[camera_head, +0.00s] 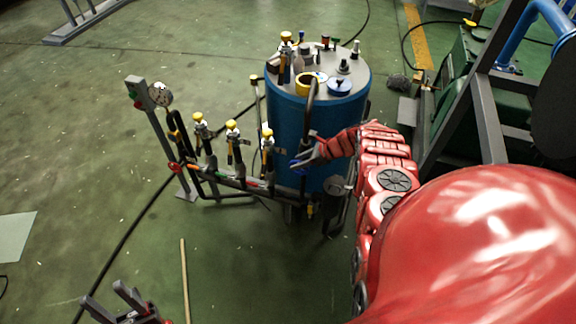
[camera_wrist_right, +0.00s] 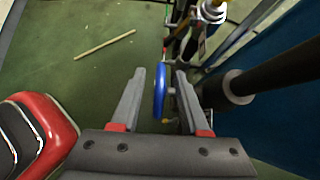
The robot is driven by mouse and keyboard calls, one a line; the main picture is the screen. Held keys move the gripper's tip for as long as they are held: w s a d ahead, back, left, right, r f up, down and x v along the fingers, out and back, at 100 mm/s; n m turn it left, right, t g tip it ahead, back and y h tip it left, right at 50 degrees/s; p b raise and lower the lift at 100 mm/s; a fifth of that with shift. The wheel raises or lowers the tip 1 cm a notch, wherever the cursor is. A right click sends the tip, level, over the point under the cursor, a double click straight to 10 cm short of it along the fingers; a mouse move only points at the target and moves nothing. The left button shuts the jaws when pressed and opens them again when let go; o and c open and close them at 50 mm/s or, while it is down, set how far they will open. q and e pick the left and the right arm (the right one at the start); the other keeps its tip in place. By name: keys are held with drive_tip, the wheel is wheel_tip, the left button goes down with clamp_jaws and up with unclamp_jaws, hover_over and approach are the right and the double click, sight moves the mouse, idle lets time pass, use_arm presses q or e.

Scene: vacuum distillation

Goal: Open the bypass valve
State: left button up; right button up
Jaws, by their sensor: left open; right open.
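A blue handwheel, which looks like the bypass valve (camera_wrist_right: 159,92), is seen nearly edge-on in the right wrist view, between the fingers of my right gripper (camera_wrist_right: 160,74). Its stem runs to the right, towards the right finger. In the head view the blue wheel (camera_head: 300,164) shows at the front of the pipework, partly hidden by my right gripper (camera_head: 307,154). The right gripper is open around the wheel; I cannot tell whether a finger touches it. My left gripper (camera_head: 105,292) is open and empty, low over the floor at the bottom left.
A blue tank (camera_head: 288,118) with fittings on its lid stands behind the pipes. Several yellow-topped valves (camera_head: 232,127) line the manifold to the left, with a gauge (camera_head: 160,94) at its end. A wooden stick (camera_head: 185,280) lies on the floor. The left floor is largely clear.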

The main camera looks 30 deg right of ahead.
drive_tip(key=b+x, duration=0.3)
drive_tip(key=x, duration=0.2)
drive_tip(key=shift+d+f, duration=0.15)
drive_tip(key=shift+w+a+f+b, duration=0.2)
drive_tip(key=shift+w+a+b, duration=0.1)
drive_tip(key=shift+b, duration=0.05)
clamp_jaws()
